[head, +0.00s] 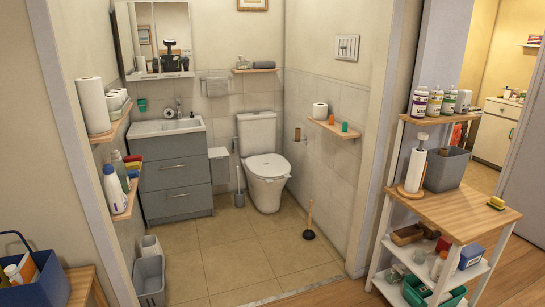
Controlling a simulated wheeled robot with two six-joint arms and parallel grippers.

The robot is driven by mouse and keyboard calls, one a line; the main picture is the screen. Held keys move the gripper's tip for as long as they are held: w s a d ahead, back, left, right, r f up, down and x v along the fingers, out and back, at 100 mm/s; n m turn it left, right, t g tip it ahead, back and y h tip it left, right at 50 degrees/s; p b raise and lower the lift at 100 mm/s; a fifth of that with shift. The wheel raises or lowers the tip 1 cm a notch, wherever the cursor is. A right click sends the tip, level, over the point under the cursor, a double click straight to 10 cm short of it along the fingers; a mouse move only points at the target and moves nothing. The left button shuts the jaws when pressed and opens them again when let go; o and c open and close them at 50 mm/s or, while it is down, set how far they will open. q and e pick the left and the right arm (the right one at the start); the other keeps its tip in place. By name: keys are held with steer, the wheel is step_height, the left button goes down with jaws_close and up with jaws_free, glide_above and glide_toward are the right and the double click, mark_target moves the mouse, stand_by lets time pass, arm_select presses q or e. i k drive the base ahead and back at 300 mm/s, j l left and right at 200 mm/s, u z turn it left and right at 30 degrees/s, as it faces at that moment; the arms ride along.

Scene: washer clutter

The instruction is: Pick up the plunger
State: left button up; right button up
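The plunger (309,219) stands upright on the tiled bathroom floor, to the right of the toilet and near the right wall. It has a thin wooden handle and a dark cup resting on the floor. It is fully visible, with nothing in front of it. Neither of my grippers shows in the head view.
The toilet (267,170) stands at the back, with a toilet brush (239,190) left of it. A grey vanity (176,180) is at the left. Grey bins (149,275) stand near the doorway's left side. A wooden cart (455,212) stands outside, right. The middle tiled floor is clear.

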mark_target(308, 234)
steer(key=i, duration=3.45)
steer(key=i+j+z, duration=0.2)
steer(key=i, duration=0.8)
